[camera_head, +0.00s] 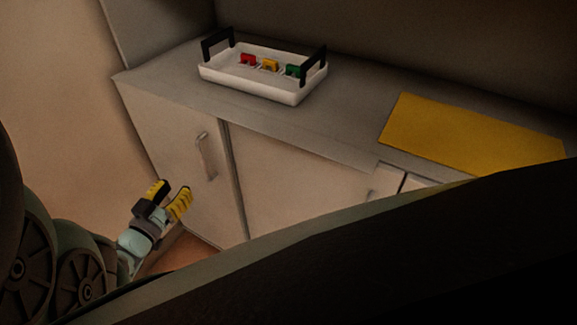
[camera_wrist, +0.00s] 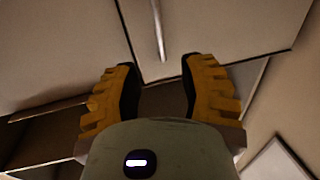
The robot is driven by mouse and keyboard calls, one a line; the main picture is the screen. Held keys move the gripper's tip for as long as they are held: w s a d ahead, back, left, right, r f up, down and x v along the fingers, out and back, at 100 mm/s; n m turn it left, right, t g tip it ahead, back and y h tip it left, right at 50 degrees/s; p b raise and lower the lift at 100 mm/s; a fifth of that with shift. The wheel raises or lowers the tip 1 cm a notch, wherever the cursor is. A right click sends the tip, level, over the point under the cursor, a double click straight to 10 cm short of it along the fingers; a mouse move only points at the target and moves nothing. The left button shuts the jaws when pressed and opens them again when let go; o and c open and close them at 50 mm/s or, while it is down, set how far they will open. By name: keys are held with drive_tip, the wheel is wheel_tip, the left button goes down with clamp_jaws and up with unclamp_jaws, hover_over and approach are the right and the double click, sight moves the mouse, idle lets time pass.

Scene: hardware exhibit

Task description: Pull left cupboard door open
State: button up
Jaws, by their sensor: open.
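The left cupboard door (camera_head: 180,165) is a pale panel under the left end of the counter, and it appears closed. Its upright bar handle (camera_head: 206,156) is near its upper right part. My gripper (camera_head: 172,192) is open and empty, in front of the door, lower and to the left of the handle. In the wrist view my gripper's yellow ribbed fingers (camera_wrist: 160,85) are spread apart. The handle (camera_wrist: 159,30) shows ahead between them, apart from the fingertips. The door (camera_wrist: 210,30) fills the upper right of that view.
A white tray (camera_head: 250,87) with black handles holds red, yellow and green items on the counter (camera_head: 345,120). A yellow mat (camera_head: 465,135) lies at the right. A second cupboard panel (camera_head: 285,180) adjoins the left door. A wall (camera_head: 55,100) stands at the left.

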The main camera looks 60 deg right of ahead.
sight(201, 158)
drive_tip(key=b+x, duration=0.3)
drive_tip(key=x, duration=0.8)
drive_tip(key=shift+s+f, duration=0.1)
drive_tip(key=shift+f, duration=0.1)
drive_tip(key=shift+d+r, duration=0.1)
drive_tip(key=shift+d, duration=0.65)
drive_tip(key=shift+w, duration=0.25)
clamp_jaws()
drive_tip(key=shift+a, duration=0.1)
